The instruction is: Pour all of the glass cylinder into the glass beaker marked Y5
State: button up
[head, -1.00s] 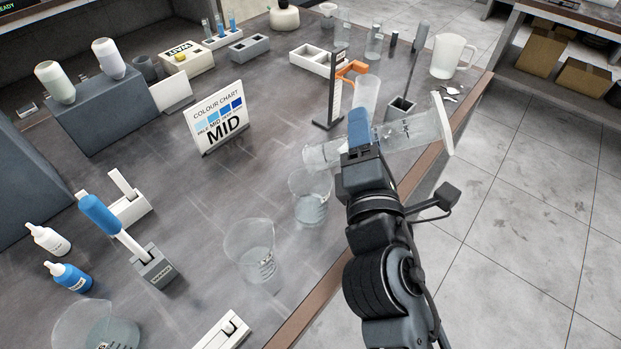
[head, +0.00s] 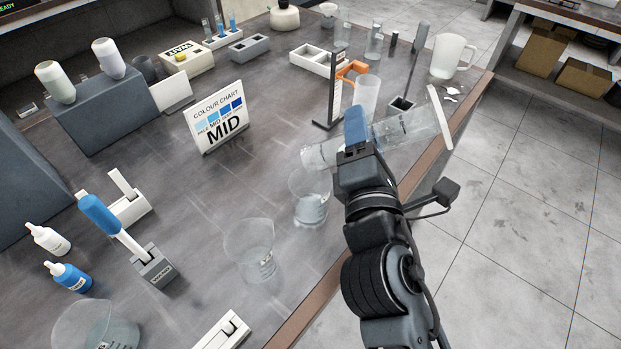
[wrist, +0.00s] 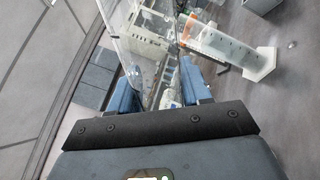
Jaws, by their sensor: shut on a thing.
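The clear glass cylinder (head: 405,130) is held tipped well over, nearly lying flat. Its pale foot is at the upper right and its mouth at the lower left. My gripper (head: 356,130) is shut on it; the blue fingers also show around clear glass in the wrist view (wrist: 165,90). The mouth is above and near the rim of a glass beaker (head: 310,208), which holds some clear liquid. Another glass beaker (head: 252,262) stands to the lower left, with a small dark mark. I cannot read either beaker's mark, nor see how much liquid is left in the cylinder.
A larger beaker (head: 95,335) stands at the bottom left. A colour chart (head: 218,118) stands mid-table. The table edge (head: 300,320) runs along the right.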

jog(key=shift+a+r+n, duration=0.6)
jog(key=shift+a+n, duration=0.15)
jog(key=shift+n, duration=0.45)
dwell(2.1)
dwell(0.9)
jog(key=shift+d+f+m, duration=0.5)
jog(key=shift+d+m, duration=0.2)
jog(key=shift+m, duration=0.2)
jog(key=shift+d+f+m, duration=0.2)
jog(key=shift+f+m, duration=0.05)
jog(key=shift+m, duration=0.35)
